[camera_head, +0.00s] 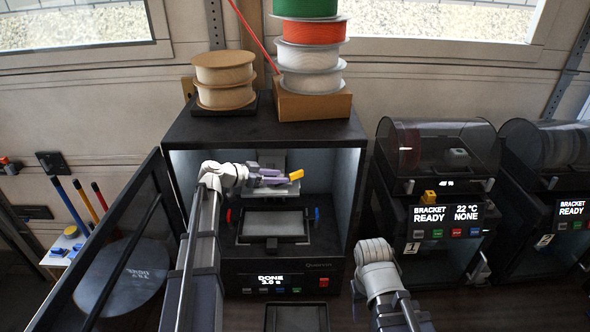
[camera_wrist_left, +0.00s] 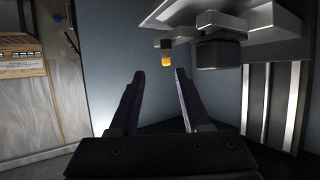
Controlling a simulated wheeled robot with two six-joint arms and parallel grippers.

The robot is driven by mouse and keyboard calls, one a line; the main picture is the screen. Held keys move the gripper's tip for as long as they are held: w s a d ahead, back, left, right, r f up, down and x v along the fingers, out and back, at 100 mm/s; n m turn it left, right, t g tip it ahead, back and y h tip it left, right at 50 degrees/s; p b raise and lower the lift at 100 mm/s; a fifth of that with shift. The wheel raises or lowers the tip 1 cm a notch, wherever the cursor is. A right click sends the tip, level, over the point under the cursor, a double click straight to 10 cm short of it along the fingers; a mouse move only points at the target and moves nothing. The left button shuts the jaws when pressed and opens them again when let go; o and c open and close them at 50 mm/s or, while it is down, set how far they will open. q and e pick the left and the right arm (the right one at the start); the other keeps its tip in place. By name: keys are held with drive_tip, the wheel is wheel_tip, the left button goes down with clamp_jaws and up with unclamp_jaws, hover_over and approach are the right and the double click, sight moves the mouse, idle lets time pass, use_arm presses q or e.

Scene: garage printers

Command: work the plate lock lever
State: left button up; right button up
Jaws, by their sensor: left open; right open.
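The printer (camera_head: 340,262) stands open, its dark door swung to the left, with a dark build plate (camera_head: 272,224) inside. A red knob (camera_head: 229,215) and a blue knob (camera_head: 317,214) flank the plate. My left gripper (camera_head: 272,178) is inside the chamber above the plate, open and empty, pointing right. A small yellow piece (camera_head: 296,175) shows at its fingertips; in the left wrist view a yellow-orange tip (camera_wrist_left: 167,55) hangs beyond the open fingers (camera_wrist_left: 155,75). I cannot tell which part is the plate lock lever. The right arm's wrist shows outside the printer, its fingers hidden.
Filament spools (camera_head: 311,57) stand on the printer's top. The open door (camera_head: 122,245) is close to my left arm. Two more printers (camera_head: 437,210) stand at the right. A dark tray (camera_head: 296,318) lies in front. Chamber walls and the print head bound the left gripper's space.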

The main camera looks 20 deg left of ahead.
sight(293, 173)
use_arm(q)
drive_tip(key=shift+w+a+r+t, duration=0.3)
drive_tip(key=shift+w+a, duration=0.05)
drive_tip(key=shift+w, duration=0.05)
drive_tip(key=shift+w+d+f+b, duration=0.3)
drive_tip(key=shift+w+d, duration=0.05)
drive_tip(key=b+x, duration=0.2)
drive_tip(key=x, duration=0.3)
drive_tip(key=shift+x, duration=0.85)
drive_tip(key=shift+s, duration=0.1)
clamp_jaws()
